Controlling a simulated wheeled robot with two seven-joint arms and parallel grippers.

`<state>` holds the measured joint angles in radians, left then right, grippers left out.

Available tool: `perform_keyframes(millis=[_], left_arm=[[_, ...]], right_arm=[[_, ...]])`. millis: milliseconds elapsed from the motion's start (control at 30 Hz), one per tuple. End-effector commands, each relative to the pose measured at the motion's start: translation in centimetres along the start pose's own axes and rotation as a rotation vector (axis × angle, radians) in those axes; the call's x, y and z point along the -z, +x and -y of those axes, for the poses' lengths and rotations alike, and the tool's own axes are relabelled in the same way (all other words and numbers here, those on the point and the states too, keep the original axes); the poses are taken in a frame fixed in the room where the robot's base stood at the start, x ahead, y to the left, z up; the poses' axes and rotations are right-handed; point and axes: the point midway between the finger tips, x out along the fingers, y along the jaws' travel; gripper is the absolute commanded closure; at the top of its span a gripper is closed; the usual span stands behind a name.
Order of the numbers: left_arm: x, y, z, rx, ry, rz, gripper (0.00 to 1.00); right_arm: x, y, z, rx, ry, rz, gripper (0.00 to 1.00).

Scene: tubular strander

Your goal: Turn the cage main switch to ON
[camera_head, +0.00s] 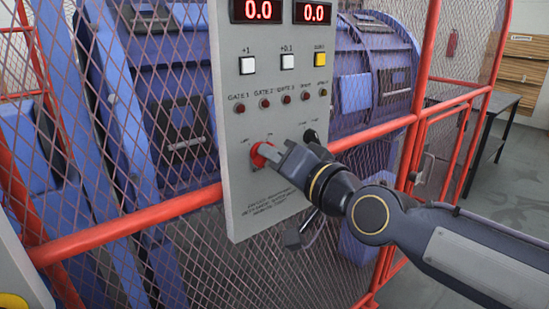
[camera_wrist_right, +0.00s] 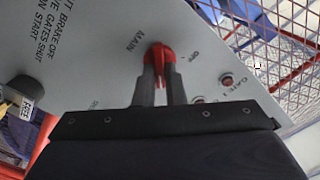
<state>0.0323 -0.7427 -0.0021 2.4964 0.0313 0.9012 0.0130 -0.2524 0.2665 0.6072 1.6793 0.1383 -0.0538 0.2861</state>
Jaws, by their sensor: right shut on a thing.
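The cage main switch is a red knob (camera_head: 261,154) low on the grey control panel (camera_head: 238,205). My right gripper (camera_head: 272,158) reaches it from the right and is shut on it. In the right wrist view the red knob (camera_wrist_right: 159,55) sits between the two dark fingers (camera_wrist_right: 160,76). The words MAIN and OFF show on either side of it. The fingers partly hide the knob, and I cannot tell which mark it points to. My left gripper is not in view.
Above are dark red lamps (camera_head: 265,104), push buttons (camera_head: 247,65) and displays reading 0.0 (camera_head: 258,10). Red-framed mesh fencing (camera_head: 130,217) surrounds blue machinery.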

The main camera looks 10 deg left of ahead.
Motion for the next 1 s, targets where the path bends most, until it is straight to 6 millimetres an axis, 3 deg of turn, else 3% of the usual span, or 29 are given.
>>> perform_keyframes(millis=[267,300,467,767,1000], left_arm=[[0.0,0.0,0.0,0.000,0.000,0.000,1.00],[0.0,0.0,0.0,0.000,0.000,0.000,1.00],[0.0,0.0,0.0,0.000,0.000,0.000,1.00],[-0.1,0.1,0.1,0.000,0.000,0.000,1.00],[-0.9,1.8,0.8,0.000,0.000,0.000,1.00]], right_arm=[[-0.1,0.0,0.0,-0.001,0.004,0.001,1.00],[-0.1,0.0,0.0,-0.001,0.004,0.001,0.89],[0.0,0.0,0.0,-0.001,0.003,0.001,0.68],[0.0,-0.1,-0.1,0.000,0.002,0.000,0.68],[-0.1,-2.6,-0.5,-0.002,-0.001,-0.007,0.68]])
